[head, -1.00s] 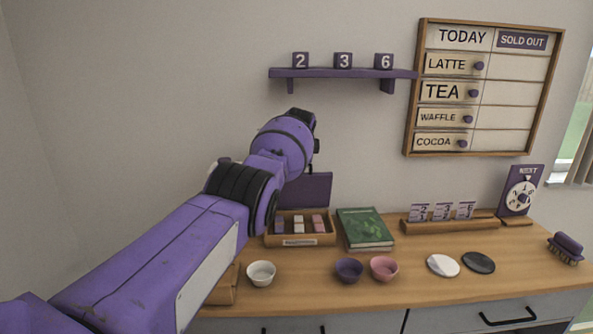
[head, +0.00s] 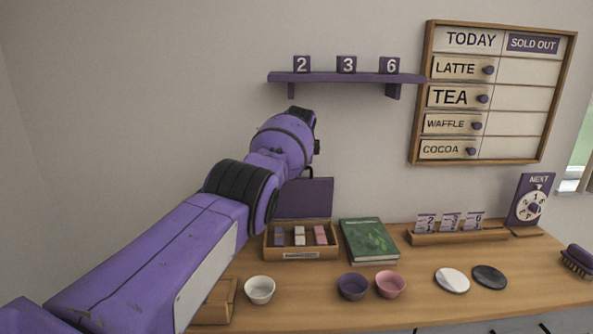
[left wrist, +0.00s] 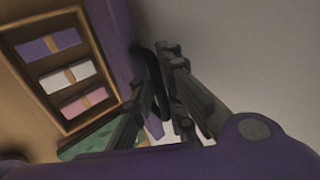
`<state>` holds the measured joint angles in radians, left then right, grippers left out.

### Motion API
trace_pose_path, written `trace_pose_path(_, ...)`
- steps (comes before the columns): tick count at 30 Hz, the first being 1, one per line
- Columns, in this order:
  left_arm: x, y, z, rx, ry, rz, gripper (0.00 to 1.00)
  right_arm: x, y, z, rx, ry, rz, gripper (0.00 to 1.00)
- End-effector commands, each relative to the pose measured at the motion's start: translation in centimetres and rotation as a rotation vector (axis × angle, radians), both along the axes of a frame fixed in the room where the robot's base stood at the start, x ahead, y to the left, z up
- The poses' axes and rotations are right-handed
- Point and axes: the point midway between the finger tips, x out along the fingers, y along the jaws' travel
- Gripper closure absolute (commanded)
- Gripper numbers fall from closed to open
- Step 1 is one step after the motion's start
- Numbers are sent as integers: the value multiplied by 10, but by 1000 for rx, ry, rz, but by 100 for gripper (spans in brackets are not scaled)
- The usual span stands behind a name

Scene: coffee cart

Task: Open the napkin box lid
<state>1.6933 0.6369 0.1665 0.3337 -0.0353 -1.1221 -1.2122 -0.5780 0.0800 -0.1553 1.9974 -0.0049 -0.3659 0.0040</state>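The napkin box (head: 301,255) is a wooden box on the counter, with purple, white and pink bundles in its compartments. Its purple lid (head: 318,196) stands upright at the back, so the box is open; my arm hides its left part. The box (left wrist: 27,68) fills the upper left of the left wrist view, with the purple lid (left wrist: 117,40) edge-on beside it. My left gripper (left wrist: 158,62) is just right of the lid in that view; whether it touches the lid is unclear. Its fingers overlap in the picture, so their opening is unclear. My right gripper is out of view.
A green book (head: 368,241) lies right of the box. A white bowl (head: 260,290), purple bowl (head: 352,287) and pink bowl (head: 390,284) stand in front. A purple shelf (head: 340,78) with number blocks hangs above. Another wooden box (head: 216,306) is partly behind my arm.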

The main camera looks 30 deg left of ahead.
Motion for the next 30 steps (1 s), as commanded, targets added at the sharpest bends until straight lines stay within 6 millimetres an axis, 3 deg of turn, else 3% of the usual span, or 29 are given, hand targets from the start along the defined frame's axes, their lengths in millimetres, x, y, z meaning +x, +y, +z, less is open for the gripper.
trace_pose_path(1,3,-1,12,1,-19,-3,86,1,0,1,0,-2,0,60)
trace_pose_path(4,3,-1,11,1,-17,-3,72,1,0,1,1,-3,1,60)
trace_pose_path(21,1,0,3,1,-4,-2,72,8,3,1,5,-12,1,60)
trace_pose_path(30,-2,-1,8,2,-5,-1,72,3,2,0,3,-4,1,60)
